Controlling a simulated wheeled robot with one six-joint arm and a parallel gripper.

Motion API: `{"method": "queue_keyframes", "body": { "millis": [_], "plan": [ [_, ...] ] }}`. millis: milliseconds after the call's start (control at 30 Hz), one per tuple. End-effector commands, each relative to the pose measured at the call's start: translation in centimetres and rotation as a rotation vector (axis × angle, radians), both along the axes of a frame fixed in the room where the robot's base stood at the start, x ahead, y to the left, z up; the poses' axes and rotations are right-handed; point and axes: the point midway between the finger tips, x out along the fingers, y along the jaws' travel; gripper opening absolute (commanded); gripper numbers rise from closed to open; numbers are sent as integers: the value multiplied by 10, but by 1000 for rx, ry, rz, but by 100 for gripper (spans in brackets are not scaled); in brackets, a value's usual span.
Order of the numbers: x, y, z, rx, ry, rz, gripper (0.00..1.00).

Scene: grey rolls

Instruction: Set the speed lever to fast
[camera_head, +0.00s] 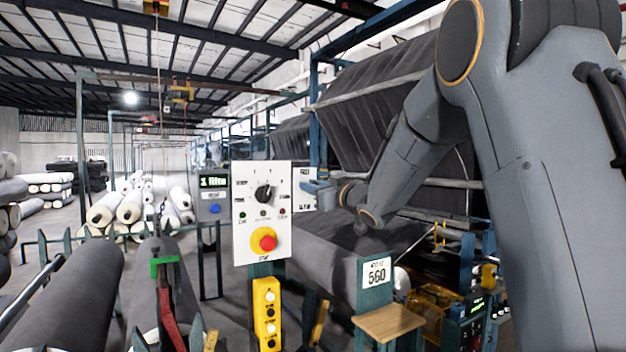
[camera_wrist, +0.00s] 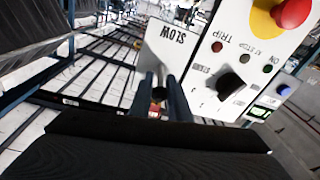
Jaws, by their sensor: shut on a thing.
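The white speed-lever plate (camera_head: 303,178) stands just right of the white control panel, partly behind my gripper (camera_head: 320,187). In the wrist view, the plate (camera_wrist: 172,45) appears upside down with the word SLOW on it. My gripper (camera_wrist: 163,95) is at this plate, its two dark fingers close together. A small reddish part of the speed lever (camera_wrist: 158,94) shows between them, and my gripper is shut on it. The fingers hide most of the lever, and the FAST marking cannot be made out.
The control panel (camera_head: 262,215) beside the plate carries a black rotary knob (camera_head: 264,193) and a red stop button (camera_head: 264,240) on yellow. A yellow button box (camera_head: 266,313) hangs below. Large grey rolls (camera_head: 75,295) lie at left, and a sign reading 560 (camera_head: 377,272) stands at right.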

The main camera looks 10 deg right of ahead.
Motion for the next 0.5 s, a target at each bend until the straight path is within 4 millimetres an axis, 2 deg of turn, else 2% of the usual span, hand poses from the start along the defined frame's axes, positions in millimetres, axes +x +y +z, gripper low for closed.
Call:
{"method": "queue_keyframes", "body": {
  "millis": [500],
  "plan": [
    [1,0,2,-9,25,0,0]
  ]
}}
